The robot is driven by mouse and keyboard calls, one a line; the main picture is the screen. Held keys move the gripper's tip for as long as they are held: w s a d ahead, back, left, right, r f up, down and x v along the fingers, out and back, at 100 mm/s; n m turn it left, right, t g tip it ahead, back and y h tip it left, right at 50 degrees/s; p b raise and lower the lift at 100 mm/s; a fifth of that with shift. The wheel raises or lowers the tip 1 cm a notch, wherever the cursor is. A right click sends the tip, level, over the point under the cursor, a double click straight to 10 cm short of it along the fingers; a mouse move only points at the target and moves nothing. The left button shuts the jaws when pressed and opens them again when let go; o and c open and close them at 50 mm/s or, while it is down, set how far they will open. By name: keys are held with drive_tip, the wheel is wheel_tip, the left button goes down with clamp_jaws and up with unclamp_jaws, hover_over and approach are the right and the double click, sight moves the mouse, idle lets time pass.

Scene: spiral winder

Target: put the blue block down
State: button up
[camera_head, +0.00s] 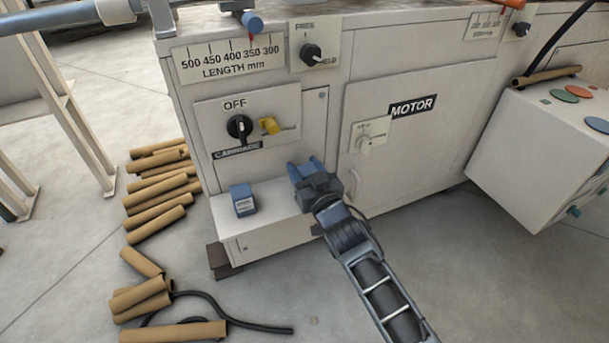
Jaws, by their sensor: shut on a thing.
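My gripper (317,185) is in front of the machine's lower part, right of the centre of its low white ledge. It is shut on a blue block (295,172), whose two raised ends show past the dark jaws. The block is close to the ledge and the cabinet front; I cannot tell whether it touches either. Much of it is hidden by the jaws. Another small blue block (243,200) with a pale label stands on the ledge (272,197), left of my gripper and apart from it.
The MOTOR door (420,140) is to the right. Several cardboard tubes (160,190) and a black cable (235,322) lie on the floor at left. The ledge has bare room between the blocks.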

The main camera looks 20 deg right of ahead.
drive_tip(key=shift+f, duration=0.1)
drive_tip(key=o, duration=1.1)
drive_tip(key=shift+s+r+p, duration=0.25)
drive_tip(key=shift+p, duration=0.05)
drive_tip(key=s+p, duration=0.4)
drive_tip(key=s, duration=0.7)
drive_tip(key=shift+s, duration=0.3)
